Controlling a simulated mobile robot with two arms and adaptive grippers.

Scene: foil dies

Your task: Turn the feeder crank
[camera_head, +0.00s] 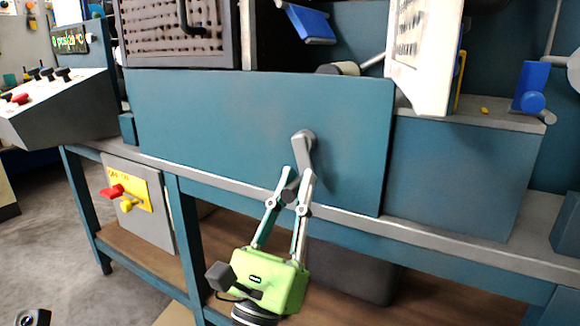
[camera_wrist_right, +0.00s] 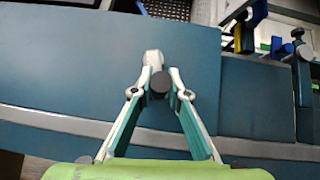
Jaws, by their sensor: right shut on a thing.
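The feeder crank (camera_head: 303,148) is a grey arm on the front of the blue-green machine panel (camera_head: 220,135). It hangs down from its pivot, leaning slightly right. In the right wrist view the grey crank arm (camera_wrist_right: 152,57) sits behind its dark round handle (camera_wrist_right: 160,83). My right gripper (camera_head: 298,180), with a green body, reaches up from below and is shut on the handle. Its two fingertips lie on either side of the handle in the right wrist view (camera_wrist_right: 160,77). The fingers partly hide the handle in the head view.
A grey ledge (camera_head: 435,238) runs below the panel. A sloped control console (camera_head: 60,108) stands at left, above a plate with a red and yellow switch (camera_head: 128,195). A white guard (camera_head: 425,55) hangs at upper right. Open floor (camera_head: 50,225) lies at left.

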